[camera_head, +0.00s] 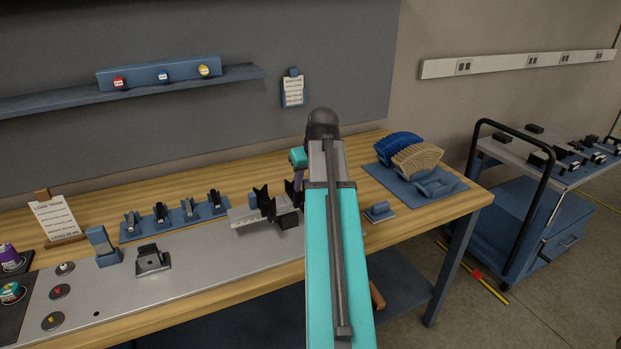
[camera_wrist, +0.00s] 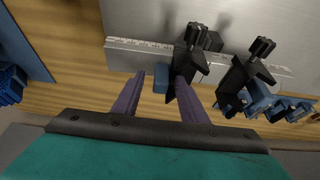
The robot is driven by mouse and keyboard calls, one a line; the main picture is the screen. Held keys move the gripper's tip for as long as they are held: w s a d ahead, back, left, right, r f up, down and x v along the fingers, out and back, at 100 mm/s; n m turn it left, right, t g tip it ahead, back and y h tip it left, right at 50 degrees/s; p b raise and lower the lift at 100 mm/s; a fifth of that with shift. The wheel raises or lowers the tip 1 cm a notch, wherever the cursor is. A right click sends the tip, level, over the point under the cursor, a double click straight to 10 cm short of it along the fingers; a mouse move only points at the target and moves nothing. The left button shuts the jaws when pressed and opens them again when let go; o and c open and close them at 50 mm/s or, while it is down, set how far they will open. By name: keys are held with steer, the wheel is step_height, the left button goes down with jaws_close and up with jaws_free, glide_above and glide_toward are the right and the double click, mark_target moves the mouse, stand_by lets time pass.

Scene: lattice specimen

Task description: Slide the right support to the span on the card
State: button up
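The right support (camera_head: 284,208) is a black V-topped stand on a pale ruled bar (camera_head: 243,217). The left support (camera_head: 265,203) stands close beside it. In the wrist view, left and right look swapped: the right support (camera_wrist: 190,62) is nearer the middle, the left support (camera_wrist: 238,85) is to its right, and the ruled bar (camera_wrist: 130,50) runs behind. My gripper (camera_wrist: 160,76) has its purple fingers apart, with a small blue block (camera_wrist: 161,82) between them, beside the right support. A gap shows left of the block; contact with the support is unclear. The wall card (camera_head: 293,92) is unreadable.
A row of small clamps (camera_head: 175,213) stands left of the bar. A standing card (camera_head: 55,218) is at far left. A blue tray (camera_head: 450,190) with fan-shaped pieces lies to the right. A metal plate (camera_head: 210,275) spans the bench front, with a dark fixture (camera_head: 152,262) on it.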

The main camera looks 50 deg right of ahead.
jaws_close()
steer(key=shift+s+d, duration=0.2)
steer(key=shift+d, duration=0.3)
steer(key=shift+s+d, duration=0.15)
steer(key=shift+d, duration=0.3)
stand_by(1.1)
jaws_free()
steer(key=shift+r+p, duration=0.15)
steer(key=shift+p, duration=0.15)
